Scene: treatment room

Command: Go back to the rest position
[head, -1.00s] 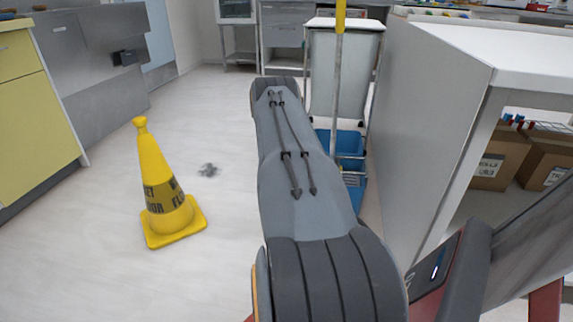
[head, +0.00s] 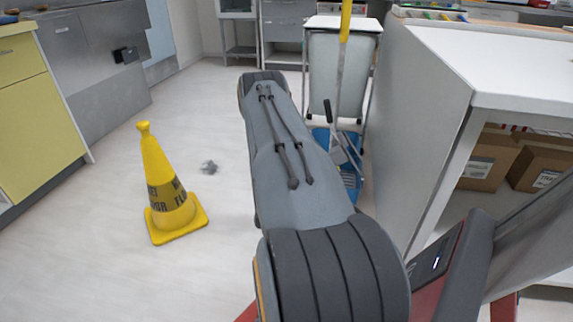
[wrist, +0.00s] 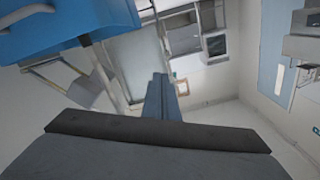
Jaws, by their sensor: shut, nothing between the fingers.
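My gripper (wrist: 160,78) shows in the wrist view as two blue-grey fingers close together, with nothing seen between them. They are clear of any surface that I can make out. In the head view my arm reaches forward across the middle of the picture, and it hides my gripper there.
A yellow wet-floor cone (head: 168,197) stands on open floor left of my arm. A blue bucket (head: 352,184) with a yellow-topped mop handle (head: 345,22) stands right of the arm. A white-topped counter (head: 510,62) is close on the right. Yellow cabinets (head: 38,130) stand left.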

